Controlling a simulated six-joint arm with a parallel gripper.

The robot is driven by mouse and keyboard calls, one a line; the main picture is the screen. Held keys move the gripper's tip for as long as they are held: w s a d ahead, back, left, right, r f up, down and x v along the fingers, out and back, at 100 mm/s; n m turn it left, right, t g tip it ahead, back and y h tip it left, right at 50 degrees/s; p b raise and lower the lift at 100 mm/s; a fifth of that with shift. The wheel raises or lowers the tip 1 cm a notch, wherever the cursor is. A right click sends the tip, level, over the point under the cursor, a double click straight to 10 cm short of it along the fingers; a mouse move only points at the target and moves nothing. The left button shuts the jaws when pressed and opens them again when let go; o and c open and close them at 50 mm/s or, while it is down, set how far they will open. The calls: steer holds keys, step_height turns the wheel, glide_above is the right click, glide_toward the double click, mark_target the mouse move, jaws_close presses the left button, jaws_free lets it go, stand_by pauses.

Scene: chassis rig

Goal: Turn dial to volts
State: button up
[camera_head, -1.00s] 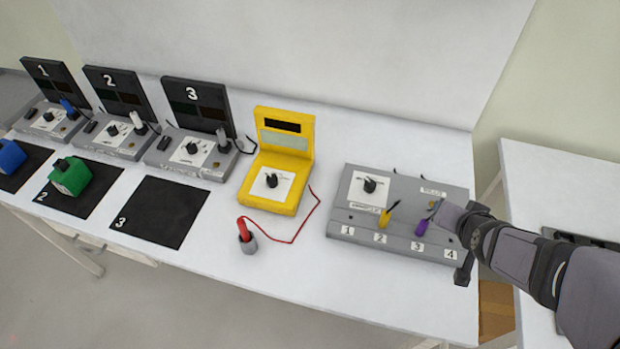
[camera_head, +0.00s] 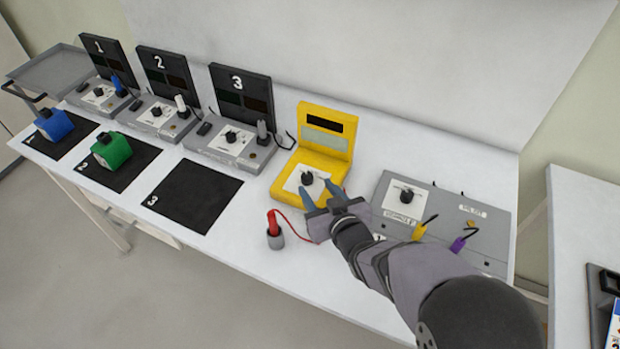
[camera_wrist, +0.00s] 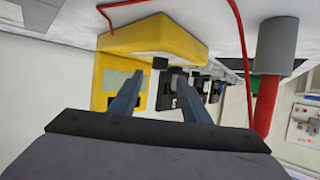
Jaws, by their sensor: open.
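The yellow meter (camera_head: 313,155) stands on the white bench, with a black dial (camera_head: 307,178) on a white label plate on its lower face. Its upright panel has a dark display and a pale window. In the wrist view the meter (camera_wrist: 150,38) appears inverted, and the dark dial (camera_wrist: 160,62) shows beyond my fingers. My gripper (camera_head: 319,190) is open, its two blue-grey fingers in front of the dial, one to each side of it in the head view. In the wrist view the gap between the fingertips (camera_wrist: 158,85) is empty. I cannot tell whether they touch the dial. The dial's lettering is unreadable.
A red probe (camera_head: 273,222) stands in a grey holder left of my gripper, its red cable running to the meter. A grey panel (camera_head: 470,205) with another dial and yellow and purple plugs lies right. Numbered stations and a black mat (camera_head: 195,196) are left.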

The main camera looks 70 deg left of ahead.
mark_target(308, 178)
steer(key=shift+p+x, duration=0.9)
steer(key=shift+x, duration=2.3)
steer(key=shift+f, duration=0.1)
steer(key=c, duration=1)
